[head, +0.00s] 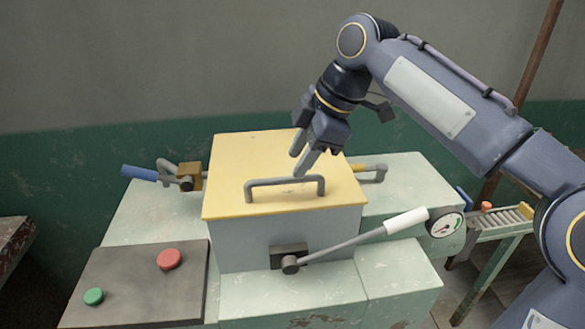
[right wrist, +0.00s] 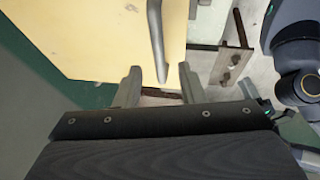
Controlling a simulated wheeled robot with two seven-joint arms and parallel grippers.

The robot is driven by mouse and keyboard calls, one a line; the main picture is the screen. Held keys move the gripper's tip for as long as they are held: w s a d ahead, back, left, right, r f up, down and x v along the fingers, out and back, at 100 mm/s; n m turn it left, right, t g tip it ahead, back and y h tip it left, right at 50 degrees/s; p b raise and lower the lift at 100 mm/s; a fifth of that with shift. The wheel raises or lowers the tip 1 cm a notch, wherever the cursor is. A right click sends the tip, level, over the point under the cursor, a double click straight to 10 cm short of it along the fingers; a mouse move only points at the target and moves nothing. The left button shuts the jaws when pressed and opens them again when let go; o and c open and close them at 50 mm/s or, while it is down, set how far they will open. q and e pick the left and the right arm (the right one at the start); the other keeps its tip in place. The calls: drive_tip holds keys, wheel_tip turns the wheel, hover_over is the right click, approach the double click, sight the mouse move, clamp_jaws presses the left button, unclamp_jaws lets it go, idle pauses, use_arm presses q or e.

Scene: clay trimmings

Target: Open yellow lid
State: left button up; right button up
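The yellow lid (head: 265,150) lies flat and shut on top of a grey box (head: 245,240). A grey bar handle (head: 285,181) stands along its front part. My right gripper (head: 300,170) is above the lid, pointing down, just behind the handle's right part in the head view. In the right wrist view the lid (right wrist: 100,40) fills the upper left, and the handle (right wrist: 156,45) runs down toward the gap between my fingers (right wrist: 160,82). The fingers are apart with nothing gripped. I cannot tell whether they touch the lid. My left gripper is not in view.
A lever with a white grip (head: 405,221) sticks out at the box's front right, near a gauge (head: 445,225). A blue-handled lever (head: 140,173) is at the left. A dark panel (head: 130,290) carries a red button (head: 169,259) and a green button (head: 94,296).

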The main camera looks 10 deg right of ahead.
sight(287, 178)
drive_tip(key=shift+x, duration=2.2)
drive_tip(key=shift+w, duration=0.1)
clamp_jaws()
